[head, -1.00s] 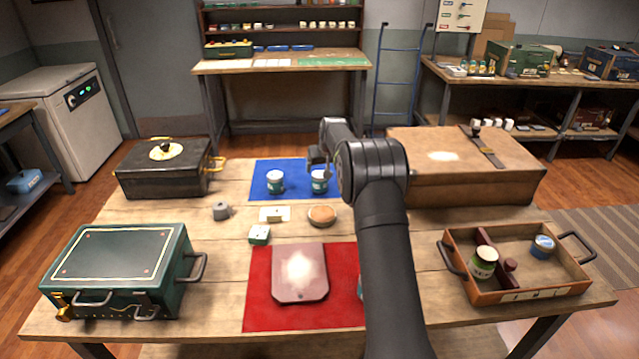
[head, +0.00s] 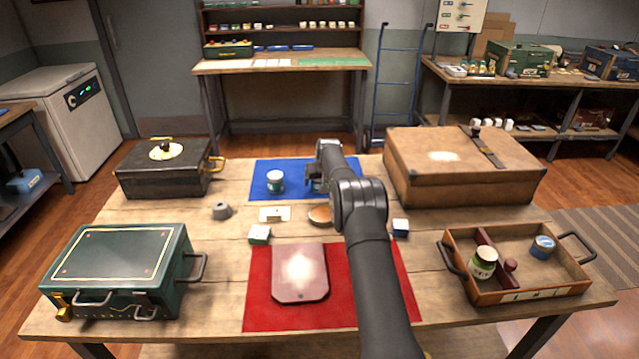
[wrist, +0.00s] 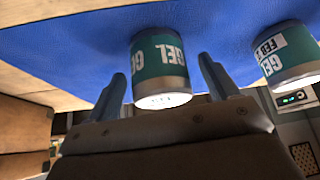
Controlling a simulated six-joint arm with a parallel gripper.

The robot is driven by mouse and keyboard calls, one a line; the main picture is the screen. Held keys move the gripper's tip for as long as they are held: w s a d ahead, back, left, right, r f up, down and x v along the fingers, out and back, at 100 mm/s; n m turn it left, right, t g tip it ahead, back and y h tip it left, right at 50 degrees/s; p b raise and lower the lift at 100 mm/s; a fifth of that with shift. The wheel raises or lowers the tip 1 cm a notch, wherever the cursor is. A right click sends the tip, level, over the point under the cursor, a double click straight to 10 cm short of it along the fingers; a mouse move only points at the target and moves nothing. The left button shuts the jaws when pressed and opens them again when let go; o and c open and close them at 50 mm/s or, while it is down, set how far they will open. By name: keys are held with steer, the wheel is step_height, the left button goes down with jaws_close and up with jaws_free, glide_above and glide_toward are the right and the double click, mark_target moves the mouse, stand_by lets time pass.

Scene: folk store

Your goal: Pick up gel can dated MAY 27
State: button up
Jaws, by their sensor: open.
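Two white gel cans with teal labels stand on the blue mat (head: 255,193). The left one (head: 275,181) is in clear view in the head view; in the wrist view it is the can at right (wrist: 287,57), reading "GEL" and "FEB 2", with the rest of the date unclear. The other can (wrist: 160,66) is between the two fingers of my open gripper (wrist: 161,72), with gaps at its sides. Its label reads "GEL"; no date is readable. In the head view my gripper (head: 322,176) mostly hides this can.
A brown suitcase (head: 460,170) stands right of my arm, and a black case (head: 165,172) at left. An orange tray (head: 518,293) holds cans at right.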

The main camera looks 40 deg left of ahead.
steer(key=shift+w+a+f, duration=0.15)
steer(key=shift+a+f, duration=0.1)
steer(key=shift+f, duration=0.25)
steer(key=c, duration=1)
steer(key=shift+c, duration=0.7)
steer(key=shift+r, duration=0.15)
